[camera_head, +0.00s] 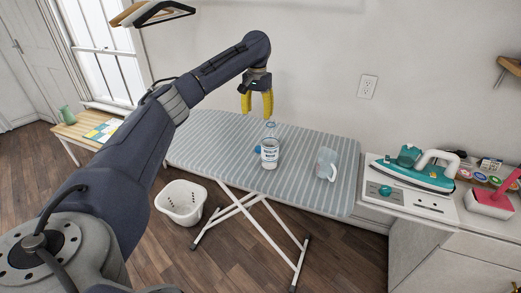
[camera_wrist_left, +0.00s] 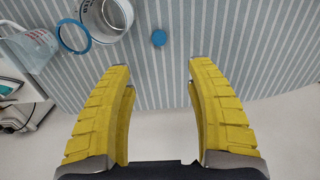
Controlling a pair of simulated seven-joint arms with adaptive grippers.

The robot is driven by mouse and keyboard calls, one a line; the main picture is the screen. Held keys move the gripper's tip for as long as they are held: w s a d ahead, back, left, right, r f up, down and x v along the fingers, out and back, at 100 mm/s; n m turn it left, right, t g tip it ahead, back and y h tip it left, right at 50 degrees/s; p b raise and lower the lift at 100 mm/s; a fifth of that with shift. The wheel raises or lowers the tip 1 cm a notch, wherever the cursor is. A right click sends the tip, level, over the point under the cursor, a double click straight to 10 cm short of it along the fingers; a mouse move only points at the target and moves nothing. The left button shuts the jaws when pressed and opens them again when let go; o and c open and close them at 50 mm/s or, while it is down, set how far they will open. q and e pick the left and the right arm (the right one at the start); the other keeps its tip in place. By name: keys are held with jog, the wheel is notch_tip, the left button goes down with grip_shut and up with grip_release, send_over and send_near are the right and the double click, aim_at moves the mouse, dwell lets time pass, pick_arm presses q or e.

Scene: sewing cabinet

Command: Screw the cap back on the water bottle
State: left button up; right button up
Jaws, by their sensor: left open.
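The water bottle (camera_head: 270,154) stands upright and uncapped on the striped ironing board (camera_head: 215,135), clear with a white label and a bluish neck. In the left wrist view the bottle (camera_wrist_left: 107,20) is at the upper left, cut by the top edge. The blue cap (camera_head: 257,149) lies on the board just left of the bottle; it also shows in the left wrist view (camera_wrist_left: 159,38), apart from the bottle. My left gripper (camera_head: 257,116) has yellow fingers, spread open and empty, above the board behind the bottle and cap. My right gripper is not in view.
A clear measuring cup (camera_head: 326,164) stands on the board right of the bottle. A teal iron (camera_head: 415,174) rests on the cabinet at the right. A white basket (camera_head: 181,203) is on the floor. The board's left part is clear; a wall stands behind it.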

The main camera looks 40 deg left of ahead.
pick_arm(q)
send_over(259, 148)
jog(key=f, duration=1.1)
jog(key=shift+s+a, duration=0.1)
jog(key=shift+s, duration=0.1)
jog(key=shift+f, duration=0.6)
jog(key=shift+f, duration=0.1)
jog(key=shift+w+f, duration=0.15)
jog(key=shift+f, duration=1.1)
jog(key=shift+w+f, duration=0.1)
jog(key=shift+f, duration=1.15)
jog(key=c, duration=1)
